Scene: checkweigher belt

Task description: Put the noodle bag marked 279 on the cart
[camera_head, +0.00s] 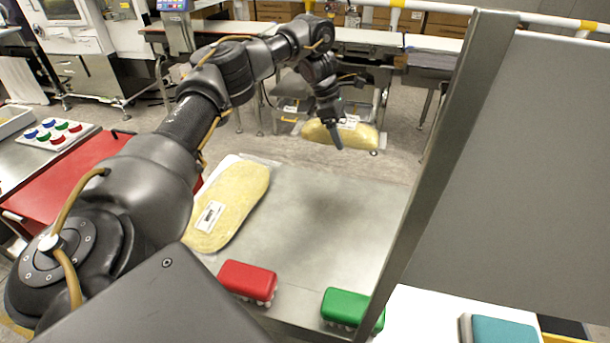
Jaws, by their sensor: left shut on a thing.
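My left gripper (337,133) reaches out over the far side of the steel surface and is shut on a yellow noodle bag (363,137). That bag has a white label near its top, partly hidden by the gripper; its number is too small to read. It appears held up beyond the far edge of the steel surface. A second yellow noodle bag (240,190) lies flat on the left of the steel surface, with a white label whose number I cannot read. I cannot tell for certain which surface is the cart. My right gripper is out of view.
The steel surface (320,235) is bare in its middle. A red brush (248,281) and a green brush (350,308) lie at its near edge. A tall grey panel (520,190) blocks the right. A red surface (65,190) is at left, a conveyor (415,43) behind.

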